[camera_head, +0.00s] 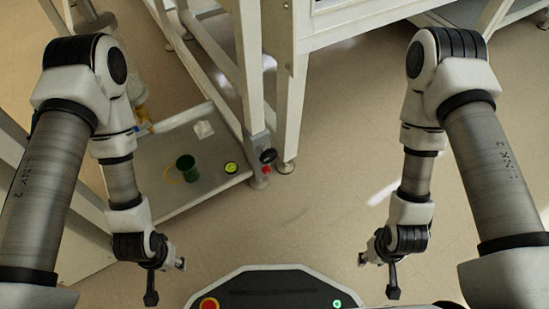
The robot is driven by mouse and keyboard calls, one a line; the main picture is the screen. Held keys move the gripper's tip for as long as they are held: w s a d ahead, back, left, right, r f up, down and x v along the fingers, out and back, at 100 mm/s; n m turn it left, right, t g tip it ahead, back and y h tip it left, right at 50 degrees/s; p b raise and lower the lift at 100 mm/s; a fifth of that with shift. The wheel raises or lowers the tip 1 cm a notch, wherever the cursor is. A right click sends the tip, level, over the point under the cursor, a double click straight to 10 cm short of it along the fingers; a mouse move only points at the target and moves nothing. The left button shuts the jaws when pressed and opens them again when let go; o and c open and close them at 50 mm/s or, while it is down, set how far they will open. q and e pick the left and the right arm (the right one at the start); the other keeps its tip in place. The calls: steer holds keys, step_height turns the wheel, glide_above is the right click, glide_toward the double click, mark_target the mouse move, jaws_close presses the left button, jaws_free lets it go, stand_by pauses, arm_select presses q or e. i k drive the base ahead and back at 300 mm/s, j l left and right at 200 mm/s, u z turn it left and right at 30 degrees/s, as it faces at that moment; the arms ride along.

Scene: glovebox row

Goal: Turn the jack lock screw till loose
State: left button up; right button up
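A black knob (268,155) sticks out of a grey block low on the white frame's corner leg, at the upper middle of the head view. A small red part (266,170) sits just below it. I cannot tell for sure which of the two is the jack lock screw. My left gripper (181,264) hangs at the lower left, apart from and nearer than the knob. My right gripper (363,259) hangs at the lower right, well away from it. Both grippers are small and seen from above, so their fingers are unclear. Nothing shows held in either.
A low shelf (208,199) left of the leg bears a dark green cup (187,168), a yellow-and-black round item (231,168) and a small white object (203,130). White frame legs (290,110) stand beside the knob. The floor (320,200) between my arms is clear.

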mark_target(266, 169)
steer(key=i+l+u, duration=0.1)
steer(key=l+u, duration=0.3)
steer(key=l, duration=0.85)
steer(key=k+l+u, duration=0.1)
steer(key=l+u, duration=0.3)
steer(key=l, duration=0.8)
steer(key=i+u, duration=0.15)
steer(key=u, duration=0.65)
steer(key=i, duration=0.2)
